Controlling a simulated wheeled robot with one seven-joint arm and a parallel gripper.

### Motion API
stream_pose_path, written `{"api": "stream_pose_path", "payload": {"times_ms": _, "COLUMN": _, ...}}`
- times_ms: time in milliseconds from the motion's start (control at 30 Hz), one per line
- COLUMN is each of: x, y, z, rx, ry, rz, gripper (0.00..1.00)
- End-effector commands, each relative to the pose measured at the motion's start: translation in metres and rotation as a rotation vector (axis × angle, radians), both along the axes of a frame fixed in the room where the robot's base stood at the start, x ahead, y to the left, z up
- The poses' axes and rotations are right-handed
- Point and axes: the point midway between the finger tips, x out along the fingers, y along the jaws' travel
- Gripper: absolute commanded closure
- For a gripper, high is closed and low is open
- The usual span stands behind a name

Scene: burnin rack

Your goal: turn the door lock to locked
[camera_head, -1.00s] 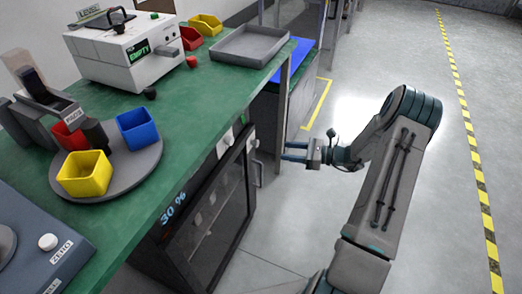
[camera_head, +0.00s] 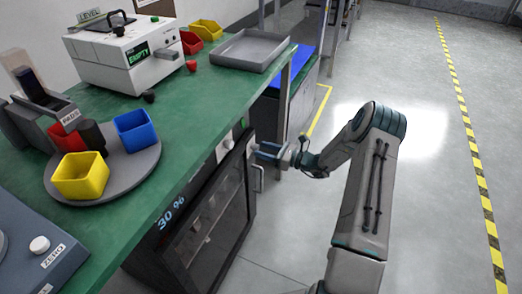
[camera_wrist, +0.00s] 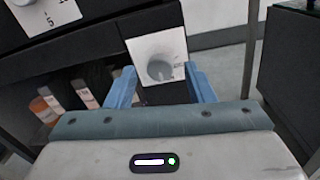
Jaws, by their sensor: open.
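The door lock (camera_wrist: 160,68) is a round grey knob on a white plate, near the top middle of the wrist view. Small dark marks show on it, but I cannot read which way it is turned. My gripper (camera_wrist: 162,86) is open, with one blue finger on each side of the lock plate. I cannot tell whether either finger touches it. In the head view my gripper (camera_head: 267,151) is at the far upper corner of the dark cabinet's glass door (camera_head: 212,220), below the green bench. The lock cannot be made out clearly there.
A dial plate (camera_wrist: 45,12) is upper left in the wrist view. Small bottles (camera_wrist: 82,93) stand inside the cabinet. A vertical door handle (camera_head: 258,178) is below my gripper. The green bench (camera_head: 195,125) overhangs the cabinet. Open floor lies to the right.

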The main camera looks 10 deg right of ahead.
Motion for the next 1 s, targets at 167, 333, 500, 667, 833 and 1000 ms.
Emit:
{"api": "stream_pose_path", "payload": {"times_ms": 167, "x": 0.0078, "y": 0.0116, "z": -0.0005, "rx": -0.002, "ry": 0.000, "rz": 0.000, "gripper": 0.52}}
{"api": "stream_pose_path", "payload": {"times_ms": 333, "x": 0.0092, "y": 0.0134, "z": -0.0002, "rx": -0.001, "ry": 0.001, "rz": -0.001, "gripper": 0.52}}
{"api": "stream_pose_path", "payload": {"times_ms": 500, "x": 0.0090, "y": 0.0135, "z": -0.0002, "rx": -0.001, "ry": 0.001, "rz": 0.000, "gripper": 0.60}}
{"api": "stream_pose_path", "payload": {"times_ms": 667, "x": 0.0089, "y": 0.0135, "z": -0.0002, "rx": -0.001, "ry": 0.001, "rz": 0.000, "gripper": 0.96}}
{"api": "stream_pose_path", "payload": {"times_ms": 833, "x": 0.0089, "y": 0.0134, "z": -0.0003, "rx": -0.004, "ry": -0.004, "rz": 0.000, "gripper": 0.96}}
{"api": "stream_pose_path", "payload": {"times_ms": 1000, "x": 0.0087, "y": 0.0133, "z": -0.0009, "rx": -0.023, "ry": -0.031, "rz": 0.000, "gripper": 0.96}}
